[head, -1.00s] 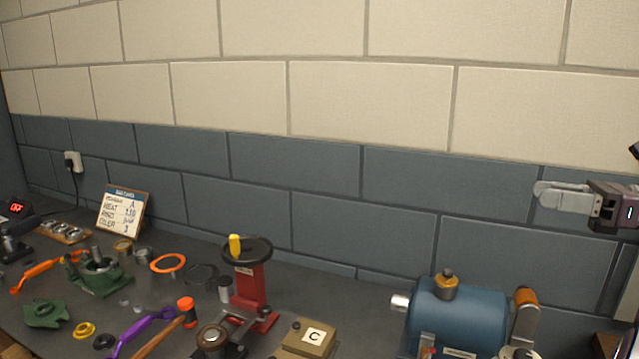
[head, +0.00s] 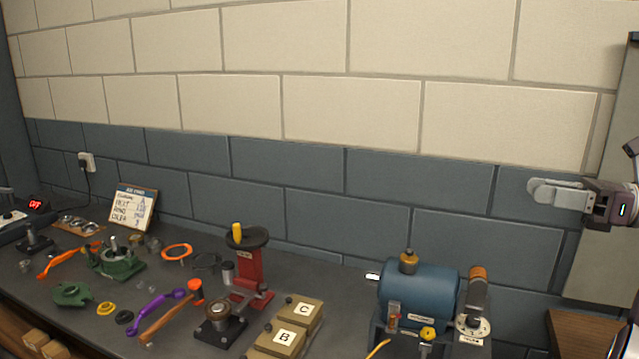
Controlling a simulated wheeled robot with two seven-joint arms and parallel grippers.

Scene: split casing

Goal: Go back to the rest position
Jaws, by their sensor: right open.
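My right gripper (head: 556,193) is at the right edge of the head view, raised in front of the wall and well above the bench. Its pale fingers point left, and it holds nothing that I can see. The fingers overlap from this side. My left gripper is not in view. The bench (head: 345,300) lies below and to the left of the right gripper, apart from it.
A blue motor-like machine (head: 418,291) stands on the bench below the right gripper. A red press (head: 250,268), boxes marked B (head: 285,338) and C (head: 303,309), a green casing (head: 117,264), purple tool (head: 157,312) and hammer (head: 172,318) lie leftward. Space around the gripper looks clear.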

